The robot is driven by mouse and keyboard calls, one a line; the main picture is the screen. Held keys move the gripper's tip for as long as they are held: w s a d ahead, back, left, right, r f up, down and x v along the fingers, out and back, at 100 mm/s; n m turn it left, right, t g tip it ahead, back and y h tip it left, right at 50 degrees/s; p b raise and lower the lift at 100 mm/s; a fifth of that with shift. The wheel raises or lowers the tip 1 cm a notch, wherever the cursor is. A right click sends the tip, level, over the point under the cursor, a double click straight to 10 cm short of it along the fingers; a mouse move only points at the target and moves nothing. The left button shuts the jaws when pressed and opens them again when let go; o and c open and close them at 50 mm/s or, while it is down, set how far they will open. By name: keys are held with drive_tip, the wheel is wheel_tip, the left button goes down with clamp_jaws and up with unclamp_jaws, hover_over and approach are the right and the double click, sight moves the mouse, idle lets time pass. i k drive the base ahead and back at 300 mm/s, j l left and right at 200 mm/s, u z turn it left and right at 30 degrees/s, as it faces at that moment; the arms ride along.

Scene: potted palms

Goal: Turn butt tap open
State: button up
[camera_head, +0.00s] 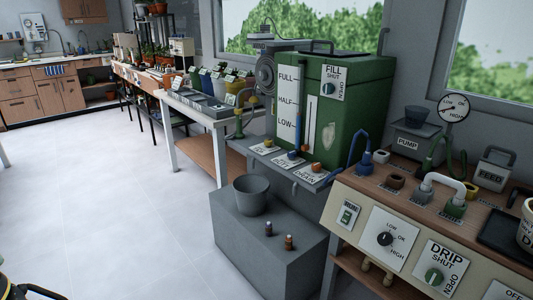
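A green water butt (350,105) stands at the centre right, with a white FULL, HALF, LOW gauge board (287,105) on its front. On the grey ledge below are a yellow tap (267,142), a blue tap (292,154) and an orange tap (316,167), each with a small white label. The orange one's label appears to read DRAIN; the others are too small to read surely. The tap settings cannot be told. My gripper is not clearly seen.
A control bench (400,200) with pipes and DRIP knob (433,276) fills the right. The white floor (110,190) at left is open.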

sight(268, 142)
drive_tip(key=i+j, duration=0.25)
drive_tip(key=i, duration=0.35)
drive_tip(key=i+j, duration=0.2)
drive_tip(key=i, duration=0.35)
drive_tip(key=i+j+u, duration=0.1)
drive_tip(key=i+j, duration=0.15)
drive_tip(key=i, duration=0.35)
drive_tip(key=i+j, duration=0.15)
drive_tip(key=i, duration=0.45)
